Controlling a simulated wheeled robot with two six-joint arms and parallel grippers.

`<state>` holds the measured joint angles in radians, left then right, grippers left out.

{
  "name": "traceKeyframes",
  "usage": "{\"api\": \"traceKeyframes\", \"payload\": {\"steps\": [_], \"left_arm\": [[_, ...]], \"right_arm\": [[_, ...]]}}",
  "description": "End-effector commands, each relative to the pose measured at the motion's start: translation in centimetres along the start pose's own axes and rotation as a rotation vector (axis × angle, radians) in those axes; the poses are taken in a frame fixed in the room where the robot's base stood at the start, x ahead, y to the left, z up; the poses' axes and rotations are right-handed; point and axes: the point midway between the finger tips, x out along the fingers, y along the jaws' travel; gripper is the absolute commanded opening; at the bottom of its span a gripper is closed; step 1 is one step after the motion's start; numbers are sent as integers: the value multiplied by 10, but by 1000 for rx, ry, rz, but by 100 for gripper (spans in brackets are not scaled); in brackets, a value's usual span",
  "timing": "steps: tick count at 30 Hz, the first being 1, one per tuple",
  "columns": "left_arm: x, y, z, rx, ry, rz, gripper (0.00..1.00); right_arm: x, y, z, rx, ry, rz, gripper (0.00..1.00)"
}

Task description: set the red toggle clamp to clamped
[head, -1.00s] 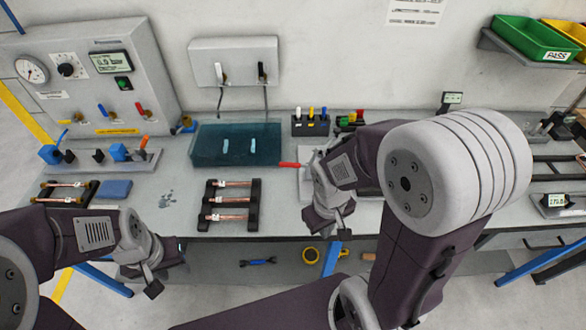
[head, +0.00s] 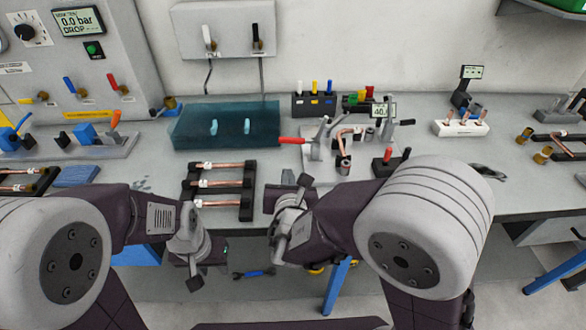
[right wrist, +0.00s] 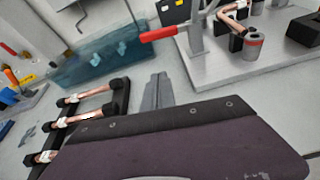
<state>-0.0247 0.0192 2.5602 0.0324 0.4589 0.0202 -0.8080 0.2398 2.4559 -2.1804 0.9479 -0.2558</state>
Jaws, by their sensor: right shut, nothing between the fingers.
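The red toggle clamp shows its red handle (head: 292,141) lying nearly flat and pointing left, at the left side of a grey fixture plate (head: 318,175). The handle also shows in the right wrist view (right wrist: 158,34), apart from my gripper. A bent copper tube (head: 338,146) sits on the fixture. My right gripper (head: 275,192) is shut and empty, low over the bench between the tube rack and the plate; its fingers show in the right wrist view (right wrist: 157,92).
A black rack (head: 249,180) with copper tubes lies left of my right gripper. A teal tray (head: 185,138) is behind it. A small block with a red lever (head: 388,156) stands right of the fixture. A white holder (head: 460,128) stands further right.

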Motion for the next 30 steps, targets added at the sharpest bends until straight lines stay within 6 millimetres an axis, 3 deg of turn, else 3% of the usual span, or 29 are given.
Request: {"api": "traceKeyframes", "payload": {"steps": [1,14,28,30], "left_arm": [[5,0,0,0,1,0,36],[3,0,0,0,1,0,36],[4,0,0,0,1,0,36],[-6,0,-1,0,0,0,36]], "right_arm": [[0,4,-7,-4,2,12,0],[4,6,-6,-4,5,14,0],[100,6,-6,-3,4,11,0],[93,8,12,-1,2,15,0]]}}
